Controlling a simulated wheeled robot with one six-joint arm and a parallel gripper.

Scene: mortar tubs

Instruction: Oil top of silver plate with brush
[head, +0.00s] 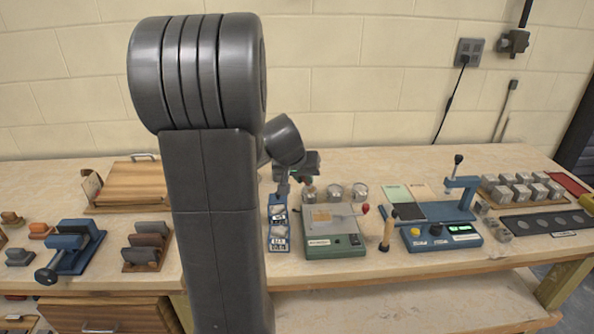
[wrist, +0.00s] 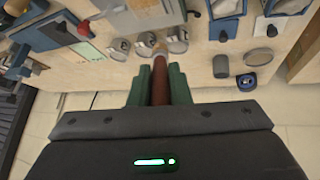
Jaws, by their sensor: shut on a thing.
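My gripper (head: 300,178) is partly hidden behind my arm in the head view. In the wrist view its green fingers (wrist: 160,88) are shut on the reddish-brown handle of a brush (wrist: 160,82). The brush's pale tip points toward the small round tins (wrist: 177,41); I cannot tell whether it touches one. The silver plate (head: 340,226) lies on top of a green-based device (head: 322,251) in front of the round tins (head: 335,191). A pale plate-like surface (wrist: 148,14) shows beyond the tins in the wrist view. My gripper is behind and left of the plate.
A blue tray (head: 279,238) stands left of the green device. Grey blocks (head: 520,188) sit at the far right. A wooden box (head: 130,187) is at the left.

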